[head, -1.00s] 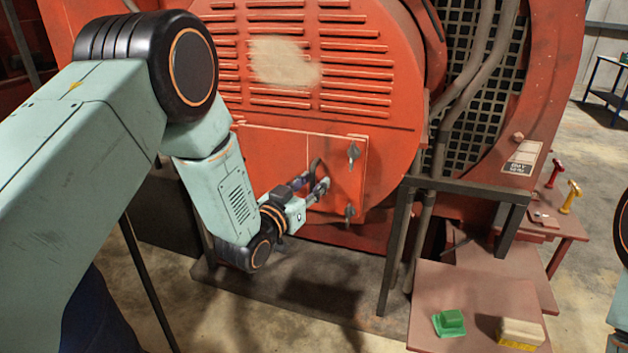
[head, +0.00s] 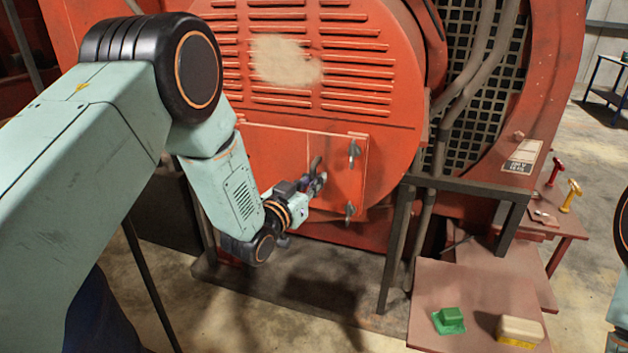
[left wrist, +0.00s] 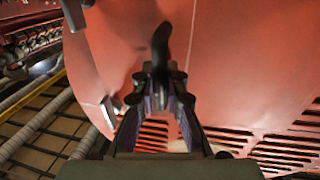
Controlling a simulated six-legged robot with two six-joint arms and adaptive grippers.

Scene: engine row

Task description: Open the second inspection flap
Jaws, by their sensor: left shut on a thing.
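The inspection flap (head: 262,150) is a red rectangular panel low on the round red engine housing. In the head view it lies flush or nearly so; I cannot tell whether it is slightly ajar. A dark curved handle (head: 316,163) stands out from it. An upper wing latch (head: 354,151) and a lower one (head: 350,210) sit along its right edge. My left gripper (head: 320,181) is shut on the handle. The left wrist view shows the handle (left wrist: 161,42) rising from between the fingertips (left wrist: 160,76). My right gripper is out of view.
A dark metal frame (head: 398,245) stands right of the flap. Red and yellow handles (head: 570,195) stand farther right. Floor is clear below the flap.

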